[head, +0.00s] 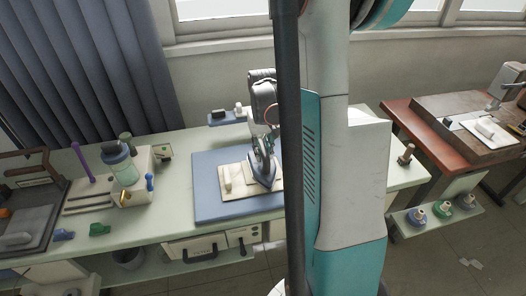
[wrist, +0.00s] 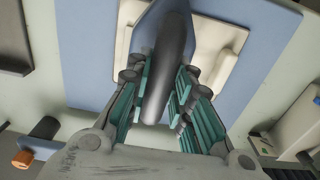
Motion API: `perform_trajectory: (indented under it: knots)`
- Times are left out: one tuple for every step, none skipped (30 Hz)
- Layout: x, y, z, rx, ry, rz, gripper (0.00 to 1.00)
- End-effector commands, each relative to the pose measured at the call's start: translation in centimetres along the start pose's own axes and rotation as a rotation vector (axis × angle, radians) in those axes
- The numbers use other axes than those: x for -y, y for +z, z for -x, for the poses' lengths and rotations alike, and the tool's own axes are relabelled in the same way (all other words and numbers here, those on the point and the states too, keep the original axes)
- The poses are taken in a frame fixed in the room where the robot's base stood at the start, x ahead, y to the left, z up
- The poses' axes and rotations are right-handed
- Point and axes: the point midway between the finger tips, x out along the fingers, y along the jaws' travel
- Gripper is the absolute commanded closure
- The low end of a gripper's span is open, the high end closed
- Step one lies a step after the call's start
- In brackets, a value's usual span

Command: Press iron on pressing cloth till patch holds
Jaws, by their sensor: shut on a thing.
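The iron (head: 264,172), with a dark blue-grey body, sits over the cream cloth (head: 238,190), which lies on the blue mat (head: 208,205) on the pale green table. My gripper (head: 264,146) is above the iron, partly hidden by my own column. In the wrist view my gripper (wrist: 160,80) has its teal-padded fingers on both sides of the iron's dark handle (wrist: 168,62), shut on it. The cream cloth (wrist: 226,38) shows around the iron there, apparently in layers. I cannot tell whether the iron's sole touches the cloth. No patch can be made out; the iron hides the cloth's middle.
Green (head: 99,229) and blue (head: 64,235) clips lie near the front edge. A small raised blue shelf (head: 228,118) is behind. A reddish table (head: 410,118) stands at right.

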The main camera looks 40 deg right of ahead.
Motion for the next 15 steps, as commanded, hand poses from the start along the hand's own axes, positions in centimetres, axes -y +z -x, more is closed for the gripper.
perform_trajectory:
  knots:
    - [0.0,0.0,0.6,0.0,0.0,0.0,1.0]
    - [0.0,0.0,0.8,0.0,0.0,0.0,1.0]
    - [0.0,0.0,1.0,0.0,0.0,0.0,1.0]
    - [0.0,0.0,1.2,0.0,0.0,0.0,1.0]
    - [0.0,0.0,1.4,0.0,0.0,0.0,1.0]
    - [0.0,0.0,1.6,0.0,0.0,0.0,1.0]
    - [0.0,0.0,1.8,0.0,0.0,0.0,1.0]
    - [0.0,0.0,2.0,0.0,0.0,0.0,1.0]
    - [0.0,0.0,2.2,0.0,0.0,0.0,1.0]
    - [0.0,0.0,2.4,0.0,0.0,0.0,1.0]
    - [0.0,0.0,2.6,0.0,0.0,0.0,1.0]
    - [0.0,0.0,2.8,0.0,0.0,0.0,1.0]
    - [0.0,0.0,3.0,0.0,0.0,0.0,1.0]
    - [0.0,0.0,3.1,0.0,0.0,0.0,1.0]
    - [0.0,0.0,3.3,0.0,0.0,0.0,1.0]
